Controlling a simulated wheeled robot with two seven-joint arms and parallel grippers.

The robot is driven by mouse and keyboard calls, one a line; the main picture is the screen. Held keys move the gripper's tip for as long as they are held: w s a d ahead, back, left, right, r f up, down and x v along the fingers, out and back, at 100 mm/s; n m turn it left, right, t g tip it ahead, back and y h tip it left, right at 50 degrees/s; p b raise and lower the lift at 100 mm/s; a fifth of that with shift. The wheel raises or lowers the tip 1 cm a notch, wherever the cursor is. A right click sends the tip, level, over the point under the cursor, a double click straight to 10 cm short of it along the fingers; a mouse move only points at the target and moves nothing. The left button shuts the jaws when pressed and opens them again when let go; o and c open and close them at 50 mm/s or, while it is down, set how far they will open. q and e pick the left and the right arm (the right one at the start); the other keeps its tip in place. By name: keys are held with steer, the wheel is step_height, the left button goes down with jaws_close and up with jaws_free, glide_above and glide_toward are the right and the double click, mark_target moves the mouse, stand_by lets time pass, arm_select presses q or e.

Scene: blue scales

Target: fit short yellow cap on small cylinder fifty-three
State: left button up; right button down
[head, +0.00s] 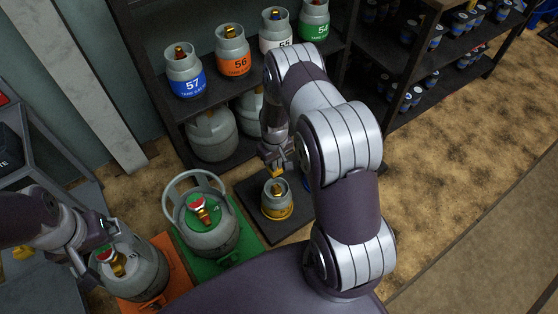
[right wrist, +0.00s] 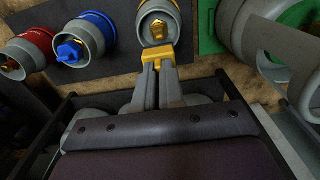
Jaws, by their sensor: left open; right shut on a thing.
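A small grey cylinder with a yellow band (head: 277,205) stands on a black platform (head: 252,218) in the head view. Its number is not legible. It also shows in the right wrist view (right wrist: 160,20), with a bare brass valve inside its collar. My right gripper (head: 274,170) is shut on the short yellow cap (right wrist: 158,58) and holds it beside the cylinder's collar, apart from the valve. In the head view the cap (head: 277,171) is small and partly hidden. My left gripper (head: 98,254) is open at a large grey cylinder on the far left.
A large grey cylinder (head: 211,233) stands on a green platform, and another (head: 143,275) on an orange one. Blue (right wrist: 77,46) and red (right wrist: 30,52) banded cylinders stand near the yellow one. A dark shelf (head: 180,130) with several cylinders stands behind.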

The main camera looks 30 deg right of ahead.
steer(key=shift+s+d+f, duration=0.1)
steer(key=shift+d+f, duration=0.1)
steer(key=shift+r, duration=0.1)
steer(key=shift+s+r+p, duration=0.1)
steer(key=shift+s+p, duration=0.05)
steer(key=shift+p, duration=0.2)
steer(key=b, duration=0.5)
glide_above(277, 187)
step_height(277, 187, down, 7)
steer(key=shift+r, duration=0.1)
steer(key=shift+f+b, duration=0.4)
steer(key=shift+f, duration=0.45)
steer(key=shift+r+p, duration=0.1)
steer(key=shift+p, duration=0.3)
steer(key=shift+f+b, duration=1.3)
steer(key=shift+f, duration=0.55)
